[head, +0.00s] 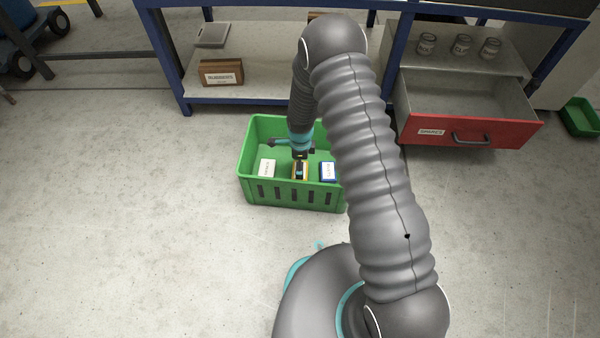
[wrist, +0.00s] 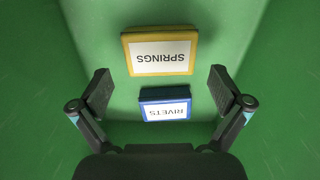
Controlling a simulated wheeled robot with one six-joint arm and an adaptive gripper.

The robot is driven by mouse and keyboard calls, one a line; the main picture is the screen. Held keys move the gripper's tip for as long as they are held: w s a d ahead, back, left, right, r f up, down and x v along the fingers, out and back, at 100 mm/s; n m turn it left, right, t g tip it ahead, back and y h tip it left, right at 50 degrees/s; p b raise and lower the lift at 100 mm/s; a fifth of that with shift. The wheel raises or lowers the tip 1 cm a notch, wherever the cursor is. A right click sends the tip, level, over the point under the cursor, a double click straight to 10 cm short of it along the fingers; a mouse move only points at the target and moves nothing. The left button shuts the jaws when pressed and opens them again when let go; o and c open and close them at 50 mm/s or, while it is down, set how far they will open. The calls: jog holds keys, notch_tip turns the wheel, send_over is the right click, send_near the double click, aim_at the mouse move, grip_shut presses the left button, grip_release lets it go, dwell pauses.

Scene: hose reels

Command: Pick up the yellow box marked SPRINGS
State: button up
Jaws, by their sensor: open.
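The yellow box marked SPRINGS (wrist: 160,51) lies label up on the green floor of a crate, its lettering upside down in the wrist view. It also shows in the head view (head: 300,177), partly covered by my gripper. My gripper (wrist: 159,88) is open and empty, pointing down into the crate. In the wrist view its fingertips are spread wider than the yellow box, which sits beyond the line between them. It also shows from above in the head view (head: 301,160).
A blue box marked RIVETS (wrist: 165,104) lies close to the yellow box, near the fingertip line. Another white-labelled box (head: 267,168) lies at the crate's left. The green crate's walls (head: 262,193) surround them. A blue-framed bench and an open red drawer (head: 470,133) stand behind.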

notch_tip(320, 180, down, 5)
jog(key=shift+a+r+b, duration=0.1)
jog(key=shift+r+b, duration=0.05)
jog(key=shift+b, duration=0.2)
jog(key=shift+c, duration=0.3)
jog(key=c, duration=0.9)
jog(key=shift+r, duration=0.1)
